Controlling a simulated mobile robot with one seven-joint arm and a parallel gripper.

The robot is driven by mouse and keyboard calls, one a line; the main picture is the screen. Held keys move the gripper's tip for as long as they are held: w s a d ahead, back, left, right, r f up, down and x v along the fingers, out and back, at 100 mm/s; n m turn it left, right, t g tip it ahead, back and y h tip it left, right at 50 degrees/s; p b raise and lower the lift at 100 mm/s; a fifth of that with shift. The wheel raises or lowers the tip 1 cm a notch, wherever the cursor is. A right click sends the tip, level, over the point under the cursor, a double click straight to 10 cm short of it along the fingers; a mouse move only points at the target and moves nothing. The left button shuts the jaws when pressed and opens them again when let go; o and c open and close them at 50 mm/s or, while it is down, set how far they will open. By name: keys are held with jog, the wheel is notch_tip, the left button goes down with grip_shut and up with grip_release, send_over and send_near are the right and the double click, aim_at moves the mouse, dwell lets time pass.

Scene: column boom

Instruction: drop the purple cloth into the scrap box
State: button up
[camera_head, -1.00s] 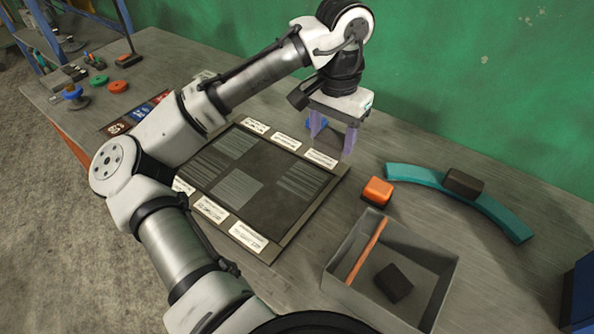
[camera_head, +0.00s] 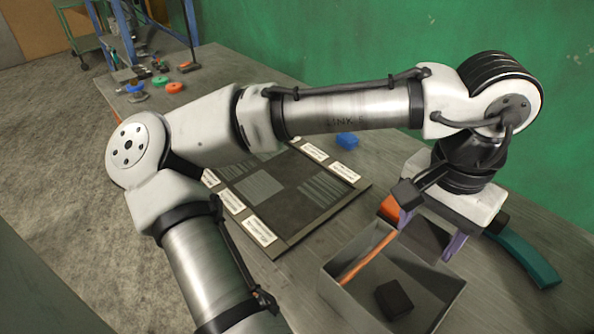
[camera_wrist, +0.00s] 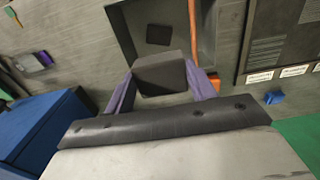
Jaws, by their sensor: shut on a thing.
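My gripper (camera_head: 430,232) has purple fingers and is shut on a dark grey block (camera_wrist: 160,73). It hangs at the wall side of an open grey box (camera_head: 448,295). That box also shows in the wrist view (camera_wrist: 123,22) and holds a dark block (camera_head: 394,299) and a thin orange-brown strip (camera_head: 367,253). No label shows whether it is the scrap box. No other purple cloth shows.
An orange block (camera_head: 389,208) is partly hidden by my gripper. A dark labelled board (camera_head: 300,220) is left of the box. A blue block (camera_head: 347,140) lies near the wall. A blue bin (camera_wrist: 40,130) stands left in the wrist view.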

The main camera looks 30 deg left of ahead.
aim_at(418, 251)
jog(key=shift+f+b, duration=2.55)
jog(key=shift+f, duration=0.15)
jog(key=shift+r, duration=0.1)
jog(key=o, duration=1.1)
jog(key=shift+c, duration=0.2)
notch_tip(418, 251, up, 14)
jog(key=shift+f, duration=0.1)
